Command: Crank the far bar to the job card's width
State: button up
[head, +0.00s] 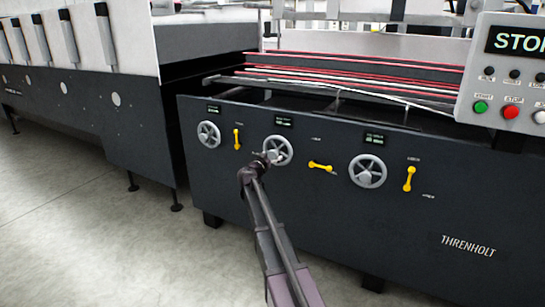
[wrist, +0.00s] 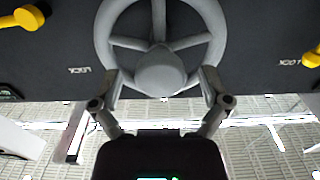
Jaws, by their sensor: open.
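Three grey handwheels sit on the machine's dark front panel: a left wheel (head: 208,134), a middle wheel (head: 279,150) and a right wheel (head: 368,171). My gripper (head: 266,157) is at the middle wheel, partly covering it. In the wrist view my gripper (wrist: 160,80) is open, its fingers on either side of the wheel's round hub (wrist: 160,70), over the lower spokes. Whether they touch the wheel is unclear. Yellow levers stand beside the wheels: the left lever (head: 237,139) and right lever (head: 409,179) are upright, the middle lever (head: 320,167) lies nearly level. No job card is recognisable.
Small displays sit above the wheels, including the middle display (head: 284,122); their digits are unreadable. Red belts (head: 350,75) and rails run above the panel. A control box (head: 505,75) with buttons overhangs at the upper right. Clear floor (head: 80,220) lies at the left.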

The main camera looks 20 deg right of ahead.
jog(key=shift+w+d, duration=0.3)
jog(key=shift+d, duration=0.05)
jog(key=c, duration=1.3)
jog(key=shift+w+m, duration=0.1)
jog(key=shift+m, duration=0.2)
jog(key=o, duration=1.3)
jog(key=v, duration=1.2)
